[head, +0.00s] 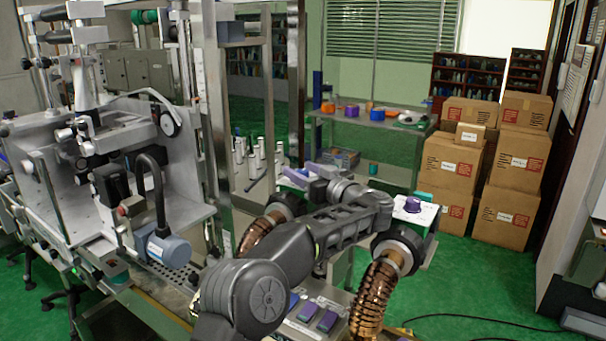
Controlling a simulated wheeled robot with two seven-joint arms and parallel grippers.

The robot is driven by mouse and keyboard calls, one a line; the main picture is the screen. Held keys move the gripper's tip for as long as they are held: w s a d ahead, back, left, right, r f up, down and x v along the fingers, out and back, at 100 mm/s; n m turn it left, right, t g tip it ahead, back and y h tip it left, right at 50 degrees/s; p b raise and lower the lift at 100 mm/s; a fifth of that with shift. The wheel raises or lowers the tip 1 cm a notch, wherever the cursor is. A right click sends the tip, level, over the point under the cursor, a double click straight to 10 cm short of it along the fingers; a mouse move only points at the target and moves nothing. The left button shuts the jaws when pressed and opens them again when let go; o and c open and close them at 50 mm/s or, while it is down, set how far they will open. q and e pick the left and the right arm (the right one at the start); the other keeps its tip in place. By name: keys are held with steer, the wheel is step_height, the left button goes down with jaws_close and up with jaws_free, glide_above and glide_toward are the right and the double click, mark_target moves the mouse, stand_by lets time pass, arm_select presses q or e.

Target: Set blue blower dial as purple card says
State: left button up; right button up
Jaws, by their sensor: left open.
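My left gripper (308,174) is open, with its pale purple fingers apart, at the end of my dark arm reaching in from the lower left. It is close above the left black blower end (283,205), which has a copper hose (262,236). A purple dial-like knob (413,204) sits on a white-topped box to the right. Small purple blocks (327,320) lie on a pale panel at the bottom; any writing is too small to read. I cannot make out a blue dial or which piece is the purple card; my arm covers part of this area. My right gripper is out of view.
A grey machine (120,170) with a blue-grey motor (170,248) fills the left. A second copper hose (376,297) stands right of my arm. Metal posts rise behind the gripper. Cardboard boxes (449,165) are stacked at the back right; green floor lies open before them.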

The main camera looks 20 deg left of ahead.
mark_target(303, 170)
arm_select(q)
step_height(303, 170, up, 10)
steer(key=shift+f, duration=0.25)
